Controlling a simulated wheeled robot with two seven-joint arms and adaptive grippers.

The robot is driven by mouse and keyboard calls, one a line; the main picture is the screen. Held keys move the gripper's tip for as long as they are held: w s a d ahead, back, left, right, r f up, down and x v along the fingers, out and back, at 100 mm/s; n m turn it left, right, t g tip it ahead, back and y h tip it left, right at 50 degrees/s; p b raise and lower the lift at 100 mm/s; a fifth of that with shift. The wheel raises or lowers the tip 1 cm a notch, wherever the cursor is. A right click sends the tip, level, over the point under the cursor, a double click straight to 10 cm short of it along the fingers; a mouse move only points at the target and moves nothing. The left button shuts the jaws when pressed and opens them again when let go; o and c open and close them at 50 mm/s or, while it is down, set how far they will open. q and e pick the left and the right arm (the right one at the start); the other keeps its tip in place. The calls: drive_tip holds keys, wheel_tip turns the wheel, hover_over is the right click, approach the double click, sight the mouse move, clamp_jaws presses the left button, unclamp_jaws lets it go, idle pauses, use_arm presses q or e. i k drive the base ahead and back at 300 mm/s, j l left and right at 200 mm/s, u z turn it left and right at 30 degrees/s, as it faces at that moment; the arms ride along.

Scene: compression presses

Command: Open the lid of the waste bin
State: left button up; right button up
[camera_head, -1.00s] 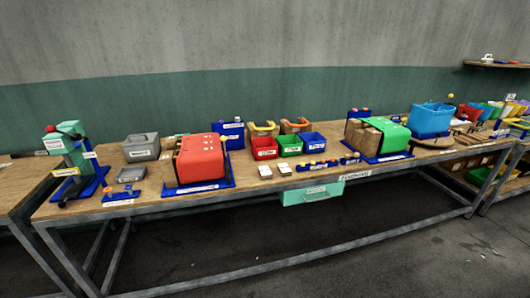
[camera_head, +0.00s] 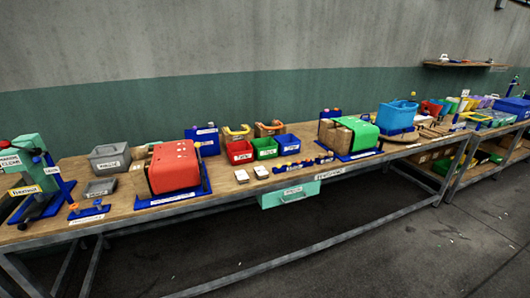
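No container in view can be clearly told as the waste bin, and no bin lid can be made out. A grey box (camera_head: 110,157) with a label stands on the left part of the long table. A blue bucket-like container (camera_head: 398,116) stands toward the table's right end. A teal box (camera_head: 289,194) with a label hangs under the table's front edge. The small labels are too blurred to read surely. Neither of my grippers is in view.
The long wooden table (camera_head: 231,184) on a metal frame crosses the view. It bears a red machine (camera_head: 174,166), a green machine (camera_head: 349,135) and small red, green and blue bins (camera_head: 264,148). Another table with a blue box (camera_head: 512,104) stands at right. The floor (camera_head: 400,245) in front is clear.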

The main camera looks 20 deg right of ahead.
sight(104, 151)
drive_tip(key=i+j+z, duration=0.1)
drive_tip(key=i+j, duration=0.2)
drive_tip(key=i+j+z, duration=0.1)
drive_tip(key=i+j, duration=0.15)
drive_tip(key=j, duration=0.15)
drive_tip(key=i+j+z, duration=0.1)
drive_tip(key=i+j, duration=0.2)
drive_tip(key=i+j+z, duration=0.1)
drive_tip(key=i+j, duration=0.15)
drive_tip(key=j, duration=0.2)
drive_tip(key=i+j+z, duration=0.1)
drive_tip(key=j, duration=0.35)
drive_tip(key=i, duration=0.1)
